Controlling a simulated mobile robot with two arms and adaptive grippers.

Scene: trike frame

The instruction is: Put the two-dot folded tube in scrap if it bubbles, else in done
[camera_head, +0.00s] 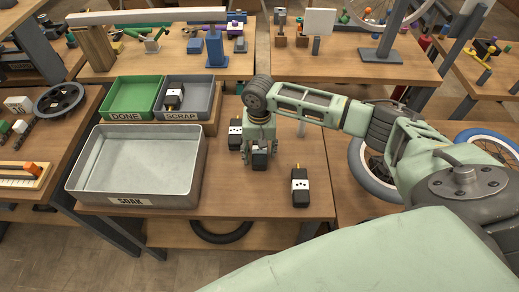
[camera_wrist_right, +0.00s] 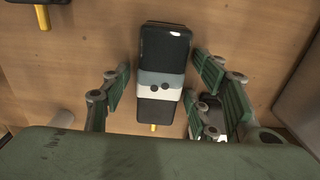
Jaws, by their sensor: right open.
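A black folded tube (camera_wrist_right: 160,50) with a white and grey band lies on the table between my right gripper's fingers. Two dark dots show on its band in the wrist view, and a yellow tip sticks out at its lower end. My right gripper (camera_head: 259,158) is open around this tube, with gaps on both sides. In the head view the gripper mostly hides it. The grey SCRAP tray (camera_head: 203,109) holds a folded tube (camera_head: 173,98). The green DONE tray (camera_head: 121,108) is empty. My left gripper is not in view.
Another folded tube (camera_head: 235,134) lies just left of my right gripper, and one (camera_head: 300,188) lies to the right; their dots are too small to count. The metal SOAK tray (camera_head: 140,200) stands at the left, with clear liquid or a bare floor. The table's front is clear.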

